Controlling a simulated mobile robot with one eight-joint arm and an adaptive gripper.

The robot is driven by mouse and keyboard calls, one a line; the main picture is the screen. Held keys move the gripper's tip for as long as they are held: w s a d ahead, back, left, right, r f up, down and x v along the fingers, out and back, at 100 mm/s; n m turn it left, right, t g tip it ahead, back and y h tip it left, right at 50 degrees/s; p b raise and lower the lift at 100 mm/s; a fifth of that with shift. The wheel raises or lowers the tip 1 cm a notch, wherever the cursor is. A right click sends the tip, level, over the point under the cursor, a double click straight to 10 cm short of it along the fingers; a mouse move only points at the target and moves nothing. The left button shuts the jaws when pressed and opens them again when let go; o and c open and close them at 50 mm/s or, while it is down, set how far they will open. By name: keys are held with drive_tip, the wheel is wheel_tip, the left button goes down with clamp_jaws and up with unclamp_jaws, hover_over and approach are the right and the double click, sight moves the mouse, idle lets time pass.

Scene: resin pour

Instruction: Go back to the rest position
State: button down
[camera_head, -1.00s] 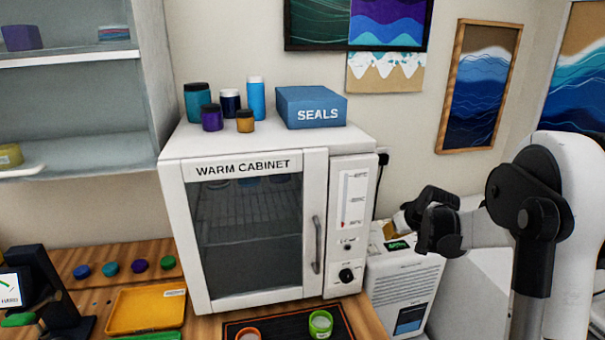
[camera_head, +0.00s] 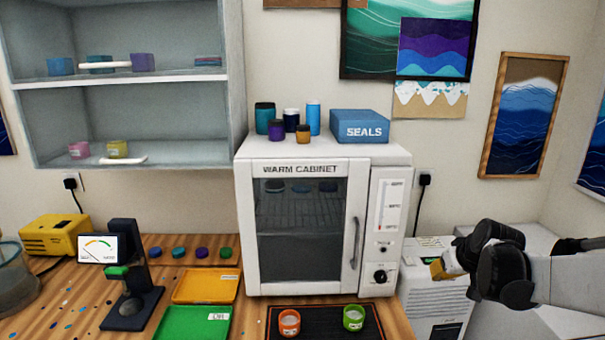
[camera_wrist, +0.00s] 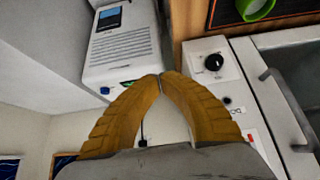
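My gripper (camera_head: 442,268) is at the right in the head view, in front of the white box-shaped unit and to the right of the warm cabinet. In the wrist view its two yellow fingers (camera_wrist: 160,80) curve together and their tips meet. Nothing shows between them. The white warm cabinet (camera_head: 253,225) stands with its door shut on the wooden bench. No held object is in view.
The white unit (camera_head: 437,300) stands right of the bench, close behind my gripper. An orange cup (camera_head: 289,323) and a green cup (camera_head: 353,318) stand on the dark mat (camera_head: 321,326). Yellow (camera_head: 206,287) and green (camera_head: 180,326) trays lie left. Jars and a SEALS box (camera_head: 359,126) top the cabinet.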

drive_tip(key=s+a+r, duration=0.6)
drive_tip(key=s+a, duration=0.4)
drive_tip(key=s, duration=0.2)
drive_tip(key=s+a+f, duration=0.1)
drive_tip(key=s+a, duration=0.2)
drive_tip(key=s, duration=0.5)
drive_tip(key=s+a+f+b, duration=0.1)
drive_tip(key=s+a+f, duration=0.1)
drive_tip(key=s, duration=0.7)
drive_tip(key=shift+s+a, duration=0.15)
drive_tip(key=shift+a, duration=0.55)
